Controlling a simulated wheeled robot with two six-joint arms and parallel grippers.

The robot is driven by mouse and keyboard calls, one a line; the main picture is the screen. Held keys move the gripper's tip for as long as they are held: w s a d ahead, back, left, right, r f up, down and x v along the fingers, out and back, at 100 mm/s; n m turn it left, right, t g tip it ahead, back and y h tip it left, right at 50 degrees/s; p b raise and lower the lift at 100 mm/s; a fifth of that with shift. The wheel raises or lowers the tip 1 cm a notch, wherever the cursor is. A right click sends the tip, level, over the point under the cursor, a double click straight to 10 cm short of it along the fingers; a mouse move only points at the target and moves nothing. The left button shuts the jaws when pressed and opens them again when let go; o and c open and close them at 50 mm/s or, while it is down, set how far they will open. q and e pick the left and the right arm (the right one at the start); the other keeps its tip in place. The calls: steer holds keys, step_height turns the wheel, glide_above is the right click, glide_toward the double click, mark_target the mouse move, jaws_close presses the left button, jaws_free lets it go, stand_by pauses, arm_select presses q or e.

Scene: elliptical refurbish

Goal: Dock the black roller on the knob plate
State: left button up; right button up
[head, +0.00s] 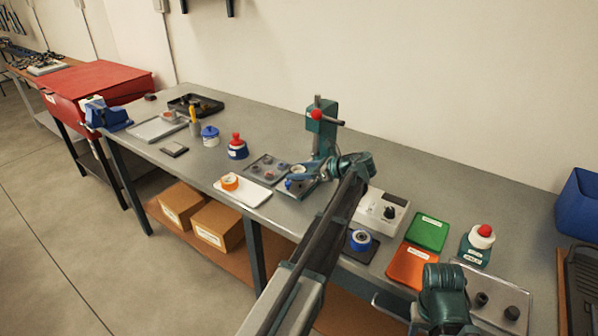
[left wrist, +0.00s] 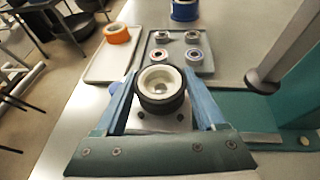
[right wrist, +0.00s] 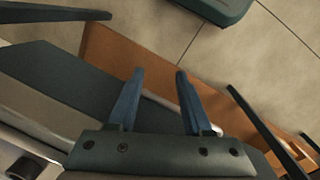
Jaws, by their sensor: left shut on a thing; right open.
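A black roller (left wrist: 161,88) with a white core sits between the two blue fingers of my left gripper (left wrist: 160,84), which is shut on it. A small pale plate shows under the roller in the left wrist view; contact is unclear. A grey plate with two dark knobs (head: 497,297), likely the knob plate, lies at the front right of the bench. My right gripper (right wrist: 156,82) is open and empty, over the bench's front edge and floor.
The green press (head: 324,130) with a red-tipped lever stands close by my left gripper. A grey tray of small rollers (left wrist: 178,50) and a white tray with an orange roll (head: 230,183) lie nearby. A control box (head: 383,209), green tray (head: 428,232) and orange tray (head: 408,266) lie right.

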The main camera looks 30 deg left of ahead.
arm_select(q)
steer(key=shift+f+b, duration=0.55)
steer(key=shift+f, duration=0.05)
steer(key=shift+r+p, duration=0.35)
steer(key=shift+r+p, duration=0.35)
steer(key=shift+p, duration=0.05)
steer(key=shift+r, duration=0.2)
steer(key=shift+f+b, duration=0.75)
steer(key=shift+f, duration=0.15)
stand_by(0.6)
steer(key=o, duration=1.2)
steer(key=shift+d+r, duration=0.1)
steer(key=shift+p+v, duration=2.2)
steer(key=shift+v, duration=3.25)
